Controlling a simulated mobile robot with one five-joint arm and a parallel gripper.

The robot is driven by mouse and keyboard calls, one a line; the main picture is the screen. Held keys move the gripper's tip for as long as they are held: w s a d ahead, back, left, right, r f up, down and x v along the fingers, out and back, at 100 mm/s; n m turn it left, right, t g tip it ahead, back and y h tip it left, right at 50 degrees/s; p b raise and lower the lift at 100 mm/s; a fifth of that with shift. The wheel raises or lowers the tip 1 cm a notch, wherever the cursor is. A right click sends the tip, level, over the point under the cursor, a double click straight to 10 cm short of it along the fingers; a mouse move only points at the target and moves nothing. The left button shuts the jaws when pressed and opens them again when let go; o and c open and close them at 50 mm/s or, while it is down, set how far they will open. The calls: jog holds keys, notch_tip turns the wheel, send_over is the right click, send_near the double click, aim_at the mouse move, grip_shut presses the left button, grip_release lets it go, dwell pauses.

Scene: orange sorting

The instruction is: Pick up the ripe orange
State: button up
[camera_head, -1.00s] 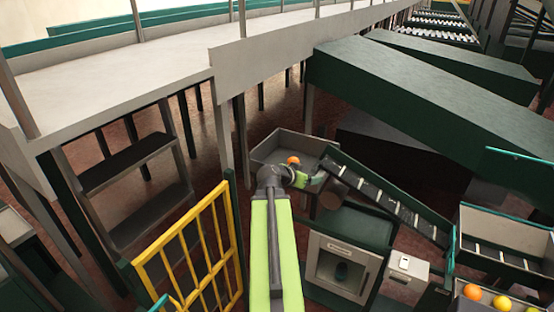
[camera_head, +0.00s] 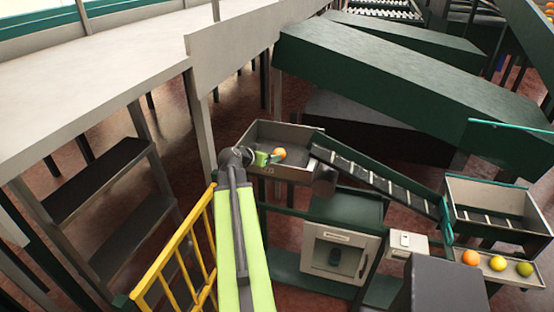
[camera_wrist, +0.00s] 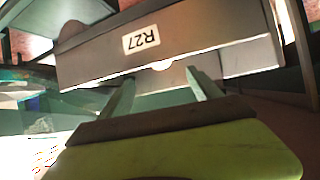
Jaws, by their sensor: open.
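An orange-coloured fruit (camera_head: 279,153) is in the grey bin (camera_head: 290,173) at the upper middle of the head view. My gripper (camera_head: 270,158) is at the bin, just left of this fruit; contact cannot be told. In the wrist view my gripper (camera_wrist: 160,88) has its two fingers apart, pointing at the bin wall (camera_wrist: 200,48) with an upside-down R27 label. A small pale blob (camera_wrist: 162,65) shows at the wall's edge between the fingertips; I cannot tell if it is the fruit. Another orange fruit (camera_head: 471,258) lies in a tray at the lower right.
A yellow fruit (camera_head: 498,263) and a green fruit (camera_head: 525,268) lie beside that second orange. A conveyor (camera_head: 380,183) slopes down rightward from the bin. A yellow railing (camera_head: 180,262) stands left of my arm. A grey platform (camera_head: 90,110) fills the upper left.

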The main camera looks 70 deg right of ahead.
aim_at(277, 151)
jog(key=b+x, duration=0.2)
jog(key=x, duration=0.4)
jog(key=shift+d+f, duration=0.15)
jog(key=shift+s+d, duration=0.15)
jog(key=shift+d, duration=0.25)
jog(key=b+x, duration=0.2)
jog(key=x, duration=0.3)
jog(key=shift+d+b, duration=0.25)
jog(key=shift+b, duration=0.1)
jog(key=c, duration=1.5)
jog(key=shift+o, duration=0.2)
notch_tip(277, 151, up, 11)
jog(key=p, duration=1)
jog(key=shift+f, duration=0.25)
